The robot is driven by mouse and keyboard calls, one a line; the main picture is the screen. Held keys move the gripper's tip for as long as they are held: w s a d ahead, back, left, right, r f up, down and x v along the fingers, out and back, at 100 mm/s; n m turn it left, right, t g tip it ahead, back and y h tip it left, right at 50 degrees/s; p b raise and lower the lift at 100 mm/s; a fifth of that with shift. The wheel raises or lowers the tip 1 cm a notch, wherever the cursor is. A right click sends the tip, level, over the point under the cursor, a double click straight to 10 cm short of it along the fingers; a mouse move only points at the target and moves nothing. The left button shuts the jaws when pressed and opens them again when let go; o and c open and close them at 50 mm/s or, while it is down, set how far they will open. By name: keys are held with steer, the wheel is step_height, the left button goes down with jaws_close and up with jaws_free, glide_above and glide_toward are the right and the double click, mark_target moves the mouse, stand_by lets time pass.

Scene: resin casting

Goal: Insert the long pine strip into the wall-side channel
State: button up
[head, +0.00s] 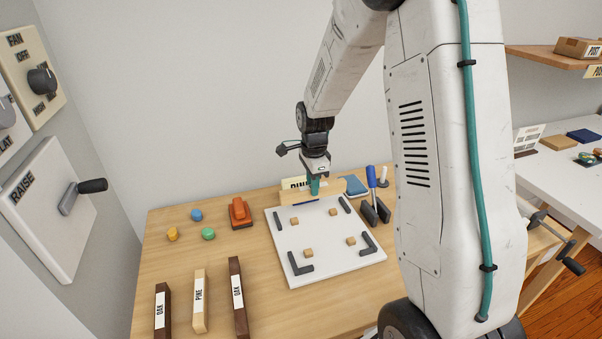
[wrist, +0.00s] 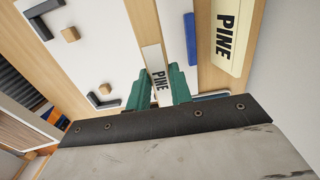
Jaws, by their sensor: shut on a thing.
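My gripper (head: 314,188) is at the wall-side edge of a white board (head: 326,242). Its green fingers are shut on the long pine strip (head: 292,198), a pale wooden bar with a white PINE label. In the wrist view the strip (wrist: 143,22) runs between the fingers, over the board. I cannot tell whether the strip touches the board. No channel is clearly visible; the strip's lower side is hidden.
Black corner pieces (head: 301,266) and several small wooden blocks (head: 308,253) sit on the board. A PINE sign (wrist: 228,38) stands along the wall side. An orange tool (head: 240,213) and coloured pots lie left. Oak and pine bars (head: 199,300) lie front left. A blue-handled tool (head: 371,177) stands right.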

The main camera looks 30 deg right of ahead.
steer(key=shift+w+d, duration=0.1)
steer(key=shift+w, duration=0.1)
steer(key=shift+a, duration=0.25)
steer(key=shift+f, duration=2.1)
steer(key=shift+f, duration=1.2)
steer(key=o, duration=1)
